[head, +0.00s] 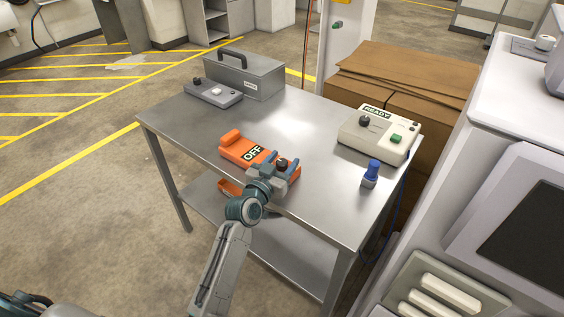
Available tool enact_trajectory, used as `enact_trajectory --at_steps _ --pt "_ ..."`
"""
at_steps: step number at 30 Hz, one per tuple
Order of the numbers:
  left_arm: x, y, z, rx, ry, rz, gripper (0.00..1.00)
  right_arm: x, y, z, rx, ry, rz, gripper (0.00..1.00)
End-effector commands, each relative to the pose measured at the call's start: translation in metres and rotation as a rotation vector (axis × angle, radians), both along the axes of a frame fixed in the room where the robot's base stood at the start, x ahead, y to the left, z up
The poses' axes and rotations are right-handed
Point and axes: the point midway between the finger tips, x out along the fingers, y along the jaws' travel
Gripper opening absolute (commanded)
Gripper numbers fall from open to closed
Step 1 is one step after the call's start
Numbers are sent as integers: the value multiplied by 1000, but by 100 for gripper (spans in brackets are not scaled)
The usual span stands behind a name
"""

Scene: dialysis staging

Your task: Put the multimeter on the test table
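My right gripper is not in view.
A grey toolbox (258,77) and a grey box with knobs (213,93) stand at the table's back left. A cream READY unit (372,138) and a blue-topped item (371,173) stand at right. Brown cartons (412,72) are behind. The table's middle is clear.

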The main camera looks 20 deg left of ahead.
Motion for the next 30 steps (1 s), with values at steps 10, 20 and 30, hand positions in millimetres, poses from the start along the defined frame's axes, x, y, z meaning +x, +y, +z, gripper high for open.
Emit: enact_trajectory --at_steps 10,20,30 --pt "-16 3 -2 1 1 0 52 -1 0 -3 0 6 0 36" --pt "-84 17 -2 2 1 0 52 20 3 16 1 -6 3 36" --pt "-117 23 0 1 0 0 52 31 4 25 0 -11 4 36"
